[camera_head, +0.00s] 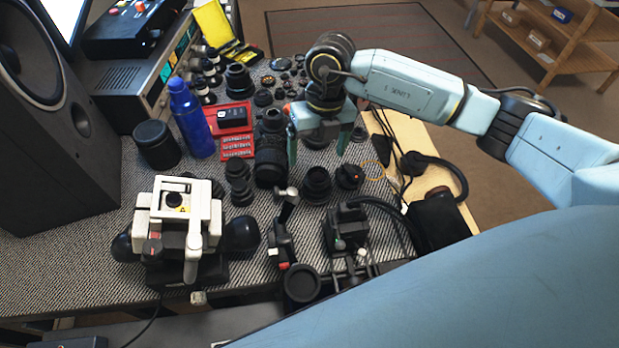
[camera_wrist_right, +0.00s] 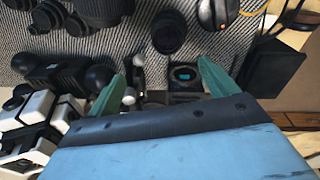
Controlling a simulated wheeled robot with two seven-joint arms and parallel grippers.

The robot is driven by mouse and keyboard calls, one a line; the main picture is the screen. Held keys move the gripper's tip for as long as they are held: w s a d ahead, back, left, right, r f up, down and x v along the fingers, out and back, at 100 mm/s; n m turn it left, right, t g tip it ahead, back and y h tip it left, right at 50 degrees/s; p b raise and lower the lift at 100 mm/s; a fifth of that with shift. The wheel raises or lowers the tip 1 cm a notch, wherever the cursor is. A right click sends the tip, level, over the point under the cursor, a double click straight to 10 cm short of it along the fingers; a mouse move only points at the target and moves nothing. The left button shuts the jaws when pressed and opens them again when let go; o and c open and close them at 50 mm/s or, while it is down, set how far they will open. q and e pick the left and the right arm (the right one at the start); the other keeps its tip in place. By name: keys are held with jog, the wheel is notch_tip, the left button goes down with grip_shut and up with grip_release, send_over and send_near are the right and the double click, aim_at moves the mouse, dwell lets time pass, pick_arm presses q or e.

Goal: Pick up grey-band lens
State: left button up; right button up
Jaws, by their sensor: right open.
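A short round lens (camera_wrist_right: 214,12) with a light grey band and a small orange mark is cut by the top edge of the right wrist view. It seems to be the short lens (camera_head: 349,176) right of centre on the table in the head view, though its band is hard to make out there. My right gripper (camera_head: 318,156) points down over the lens group, its green fingers apart. In the right wrist view its fingers (camera_wrist_right: 162,70) are open with nothing held between them; the grey-band lens lies beyond the right fingertip. My left gripper is out of view.
A dark lens (camera_head: 317,183) stands just left of the grey-band one. A large black lens (camera_head: 270,165), a blue bottle (camera_head: 191,118), a red case (camera_head: 236,146) and a white-and-black device (camera_head: 178,225) crowd the table. Cables and a headset (camera_head: 413,163) lie right.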

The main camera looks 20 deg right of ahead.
aim_at(318, 175)
jog(key=shift+t+h, duration=0.3)
jog(key=shift+h, duration=0.4)
jog(key=f, duration=0.4)
jog(key=w+f+b, duration=0.1)
jog(key=f, duration=0.1)
jog(key=shift+d+f, duration=0.2)
jog(key=shift+d, duration=0.1)
jog(key=shift+f, duration=0.4)
notch_tip(318, 175, down, 5)
jog(key=shift+s, duration=0.15)
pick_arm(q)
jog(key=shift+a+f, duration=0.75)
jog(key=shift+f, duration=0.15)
pick_arm(e)
jog(key=shift+r, duration=0.1)
jog(key=c, duration=1.3)
